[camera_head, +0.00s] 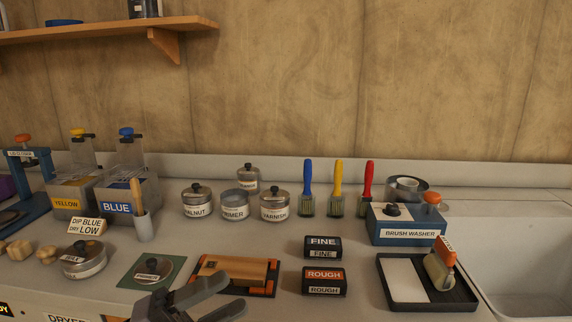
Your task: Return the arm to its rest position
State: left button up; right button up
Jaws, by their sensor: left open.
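My left gripper (213,296) shows at the bottom of the head view, left of centre. It is open, with its two dark grey fingers apart and nothing seen between them. It is in front of a wooden block (238,268) on an orange and black holder, and covers part of that holder's near edge. I cannot tell how high it is above the counter. My right gripper is not in view.
Nearby on the counter (190,240) are a lid on a green mat (131,277), the fine (323,246) and rough (324,280) blocks, and a black tray (459,298). Tins, brushes and a brush washer (405,226) stand behind. A sink (520,262) is at right.

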pick_arm(q)
jog(key=a+f+n+t+y+p, duration=0.1)
jog(key=a+f+n+t+y, duration=0.35)
jog(key=f+n+y, duration=0.5)
jog(key=a+f+n+t+y+p, duration=0.1)
jog(key=a+f+n+t+y, duration=0.45)
jog(key=n, duration=0.75)
jog(key=s+a+f+n+g+y+p, duration=0.1)
jog(key=s+f+n+g+y, duration=0.3)
jog(key=s+f, duration=0.9)
notch_tip(320, 180, down, 2)
jog(key=n+g, duration=0.2)
jog(key=shift+s+g, duration=0.25)
jog(key=shift+g, duration=0.15)
